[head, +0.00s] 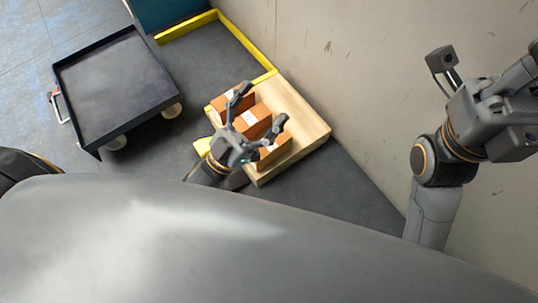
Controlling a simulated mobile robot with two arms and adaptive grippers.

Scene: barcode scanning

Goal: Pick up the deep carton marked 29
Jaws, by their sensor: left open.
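Several brown cartons stand in a row on a light wooden board (308,120). One carton (219,103) is at the upper left, a middle carton (253,121) has a white label on top, and another carton (275,151) is at the lower right. The labels are too small to read, so I cannot tell which is marked 29. My left gripper (263,104) is open above the row, its fingers spread over the middle carton and partly hiding the cartons. I cannot tell whether it touches one. My right arm shows at the right; its gripper fingers do not show.
A dark flat cart (115,80) with raised rims and pale wheels stands at the left. A yellow floor edging (190,26) runs behind the board. A beige wall (350,60) rises close along its right side. Grey floor between cart and board is clear.

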